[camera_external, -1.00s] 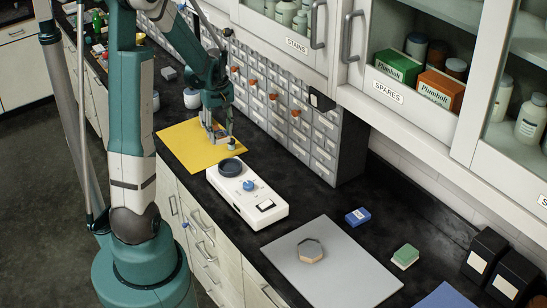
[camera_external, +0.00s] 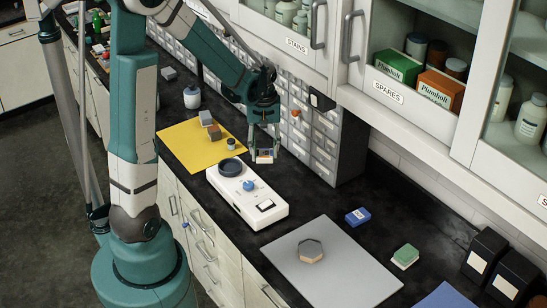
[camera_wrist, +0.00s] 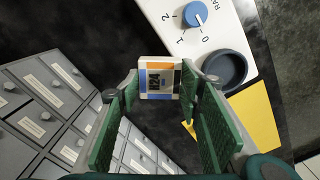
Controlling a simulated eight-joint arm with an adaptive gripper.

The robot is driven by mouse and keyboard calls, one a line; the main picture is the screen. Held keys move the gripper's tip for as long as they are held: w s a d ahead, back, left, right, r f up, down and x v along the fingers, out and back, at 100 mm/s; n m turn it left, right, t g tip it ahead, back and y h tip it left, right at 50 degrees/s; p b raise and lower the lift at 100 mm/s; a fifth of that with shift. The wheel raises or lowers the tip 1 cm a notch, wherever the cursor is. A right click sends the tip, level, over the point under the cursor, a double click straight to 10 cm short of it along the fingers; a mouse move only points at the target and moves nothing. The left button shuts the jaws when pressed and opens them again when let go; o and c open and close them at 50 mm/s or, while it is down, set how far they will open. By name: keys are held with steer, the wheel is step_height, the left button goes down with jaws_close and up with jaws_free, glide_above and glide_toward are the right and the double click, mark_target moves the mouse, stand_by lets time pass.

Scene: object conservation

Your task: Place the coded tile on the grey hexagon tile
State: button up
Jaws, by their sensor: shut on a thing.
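The coded tile (camera_wrist: 160,78), a small square with orange, blue and white patches and a printed code that seems to read "A24", is between the fingers of my gripper (camera_wrist: 163,98). In the external view the tile (camera_external: 264,156) hangs below my gripper (camera_external: 264,146), above the counter between the white device and the drawer cabinet. My gripper is shut on it. The grey hexagon tile (camera_external: 310,247) lies on the light grey mat (camera_external: 340,272) at the front right, well away from my gripper. It shows a grey top and a tan side.
The white device (camera_external: 250,208) with a blue knob and dark round dish stands between my gripper and the grey mat. A yellow mat (camera_external: 185,147) holds small blocks. A blue box (camera_external: 358,216) and a green-topped block (camera_external: 405,256) lie near the grey mat. Drawers (camera_external: 322,150) line the back.

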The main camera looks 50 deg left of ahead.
steer(key=s+d+r+m, duration=0.1)
steer(key=d+m, duration=0.4)
steer(key=d, duration=1.3)
steer(key=m, duration=0.6)
glide_above(310, 249)
steer(key=shift+r, duration=0.25)
steer(key=shift+f, duration=0.1)
steer(key=shift+w+f+b, duration=0.1)
steer(key=shift+f+b, duration=0.35)
steer(key=shift+f, duration=2.4)
steer(key=shift+f, duration=2.1)
steer(key=shift+f+b, duration=0.1)
steer(key=shift+b, duration=0.25)
steer(key=o, duration=1)
steer(key=shift+c, duration=0.2)
steer(key=shift+r, duration=0.25)
